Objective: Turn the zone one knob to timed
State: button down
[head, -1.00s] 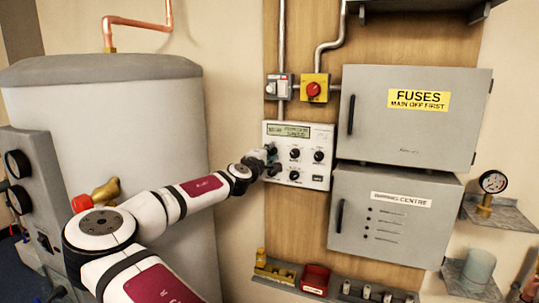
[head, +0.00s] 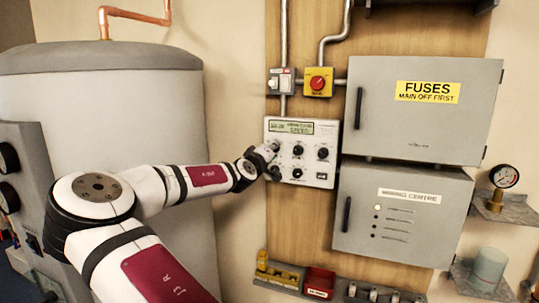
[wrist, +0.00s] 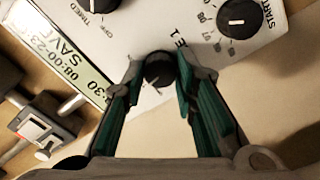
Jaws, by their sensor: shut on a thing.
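The zone one knob (wrist: 158,68) is a small round black knob on the white controller panel, with a pale pointer mark. My gripper (wrist: 159,78) is shut on it, one green-lined finger on each side. Part of a label ending in "E 1" shows beside the knob. I cannot tell which position its pointer is at. In the head view my gripper (head: 268,153) is at the left part of the controller (head: 311,168) and hides this knob.
Another knob (wrist: 98,3) lies close by, with "TIMED" and "OFF" around it. A numbered knob (wrist: 239,14) is at the upper right. The controller's display (head: 291,127) is lit. Right of it are the fuse box (head: 425,125) and wiring centre box (head: 400,235).

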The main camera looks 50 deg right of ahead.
jog(key=shift+w+f+m, duration=0.1)
jog(key=shift+m, duration=0.6)
jog(key=shift+b, duration=0.35)
jog(key=c, duration=1.3)
grip_release()
jog(key=shift+a, duration=0.15)
jog(key=v, duration=1.1)
jog(key=shift+s+a, duration=0.25)
jog(key=shift+a, duration=0.05)
